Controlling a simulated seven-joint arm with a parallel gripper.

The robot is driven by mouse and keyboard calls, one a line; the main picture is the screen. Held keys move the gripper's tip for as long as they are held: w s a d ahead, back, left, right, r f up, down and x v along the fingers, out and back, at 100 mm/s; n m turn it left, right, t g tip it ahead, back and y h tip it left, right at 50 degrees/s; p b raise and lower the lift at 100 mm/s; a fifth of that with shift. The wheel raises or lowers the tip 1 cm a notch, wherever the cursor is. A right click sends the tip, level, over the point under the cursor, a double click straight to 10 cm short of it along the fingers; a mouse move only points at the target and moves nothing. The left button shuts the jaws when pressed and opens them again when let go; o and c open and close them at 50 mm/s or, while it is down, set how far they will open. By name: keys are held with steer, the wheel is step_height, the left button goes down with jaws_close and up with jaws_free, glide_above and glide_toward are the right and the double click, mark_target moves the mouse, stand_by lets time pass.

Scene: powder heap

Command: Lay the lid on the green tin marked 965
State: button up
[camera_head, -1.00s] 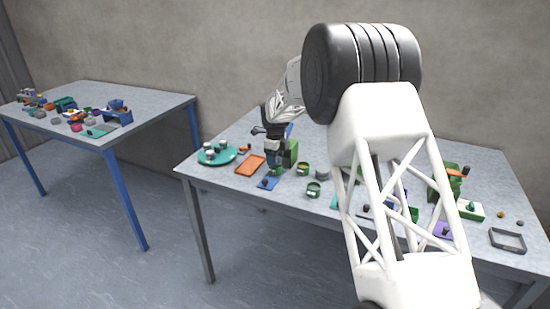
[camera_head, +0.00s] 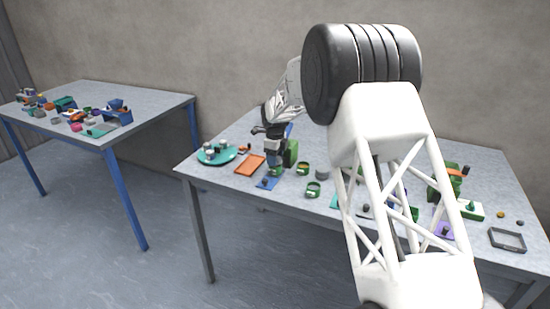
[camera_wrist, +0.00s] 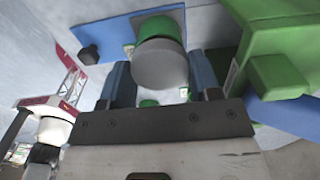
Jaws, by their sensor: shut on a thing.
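My gripper (camera_wrist: 162,76) is shut on a round grey lid (camera_wrist: 160,66), with one finger on each side of it. A green tin (camera_wrist: 158,27) shows just beyond the lid in the wrist view, standing at the blue board. The lid covers part of the tin, and I cannot tell whether the two touch. In the head view my gripper (camera_head: 275,158) points down over this tin (camera_head: 276,171). Other green tins stand to the right, one behind (camera_head: 303,168) and one in front (camera_head: 313,190). No number can be read on any tin.
A blue board (camera_head: 266,184) with a dark knob lies by the gripper. A tall green block (camera_head: 291,152) stands close on the right. An orange tray (camera_head: 250,165) and a teal plate (camera_head: 229,158) holding small pots lie to the left. A grey round thing (camera_head: 322,174) is at the right.

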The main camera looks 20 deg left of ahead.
steer(key=shift+f, duration=0.55)
stand_by(0.4)
steer(key=o, duration=1.2)
steer(key=shift+o, duration=0.2)
steer(key=shift+r, duration=3.5)
